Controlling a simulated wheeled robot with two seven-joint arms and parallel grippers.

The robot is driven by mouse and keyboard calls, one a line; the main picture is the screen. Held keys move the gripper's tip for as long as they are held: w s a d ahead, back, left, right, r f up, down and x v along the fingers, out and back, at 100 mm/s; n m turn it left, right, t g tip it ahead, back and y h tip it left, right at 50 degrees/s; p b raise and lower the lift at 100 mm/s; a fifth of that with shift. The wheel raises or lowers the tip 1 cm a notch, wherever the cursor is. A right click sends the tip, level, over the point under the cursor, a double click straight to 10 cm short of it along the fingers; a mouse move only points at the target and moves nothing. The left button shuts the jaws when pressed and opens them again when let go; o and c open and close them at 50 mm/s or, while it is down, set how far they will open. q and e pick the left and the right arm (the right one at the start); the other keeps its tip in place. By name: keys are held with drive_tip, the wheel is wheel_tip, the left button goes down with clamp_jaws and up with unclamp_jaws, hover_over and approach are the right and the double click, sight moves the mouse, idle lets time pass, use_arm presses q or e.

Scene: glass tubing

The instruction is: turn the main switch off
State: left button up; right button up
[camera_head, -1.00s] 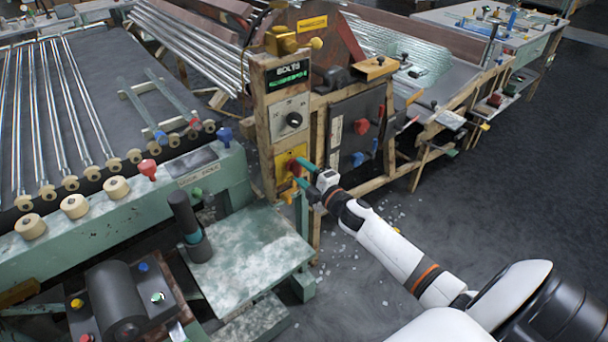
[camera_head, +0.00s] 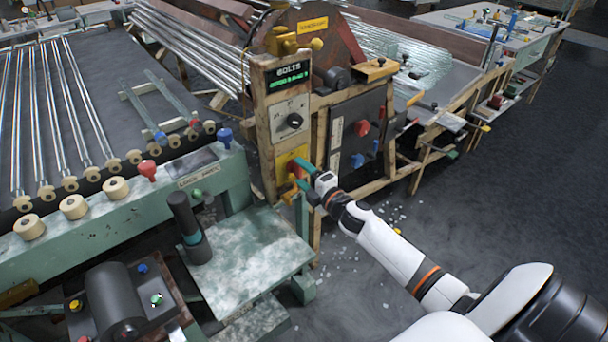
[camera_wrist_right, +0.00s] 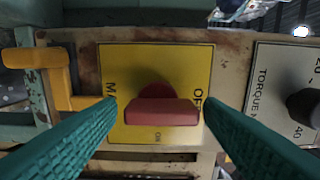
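The main switch is a red rotary handle (camera_wrist_right: 162,110) on a yellow plate (camera_wrist_right: 140,63) marked OFF and ON. In the right wrist view the handle's bar lies crosswise, its right end near the word OFF. In the head view the yellow plate (camera_head: 283,160) is low on the wooden post. My right gripper (camera_wrist_right: 157,104) has teal fingers spread apart, one beyond each end of the bar. The right fingertip is very close to the bar; I cannot tell whether it touches. In the head view my right gripper (camera_head: 300,174) partly hides the switch. My left gripper is not in view.
A torque panel with a black knob (camera_head: 294,121) and a BOLTS display (camera_head: 289,75) are above the switch. A yellow bracket (camera_wrist_right: 40,58) is beside the plate in the wrist view. A dark box (camera_head: 357,130) is to the right, a green table (camera_head: 245,250) below left.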

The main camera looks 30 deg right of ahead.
drive_tip(key=shift+o, duration=0.6)
drive_tip(key=s, duration=1.2)
drive_tip(key=shift+d+b, duration=0.45)
drive_tip(key=s+f+m+g+h+p, duration=0.15)
drive_tip(key=s+f+m+g, duration=0.3)
drive_tip(key=f, duration=0.95)
drive_tip(key=s+f+m+g+h+p, duration=0.1)
drive_tip(key=s+f+m+g+h, duration=0.3)
drive_tip(key=f, duration=1)
drive_tip(key=s+a+f+m+g+y, duration=0.1)
drive_tip(key=s+a+f, duration=0.4)
drive_tip(key=s, duration=0.5)
drive_tip(key=s+a+f+m+g+y+p, duration=0.1)
drive_tip(key=s+a+f+m+g, duration=0.3)
drive_tip(key=s+f, duration=0.3)
drive_tip(key=s+a+f+m+g+y+p, duration=0.1)
drive_tip(key=s+a+f, duration=0.5)
drive_tip(key=s, duration=0.8)
drive_tip(key=shift+s+m+g+y, duration=0.15)
drive_tip(key=shift+m+g+y, duration=0.3)
drive_tip(key=shift+m+g, duration=0.75)
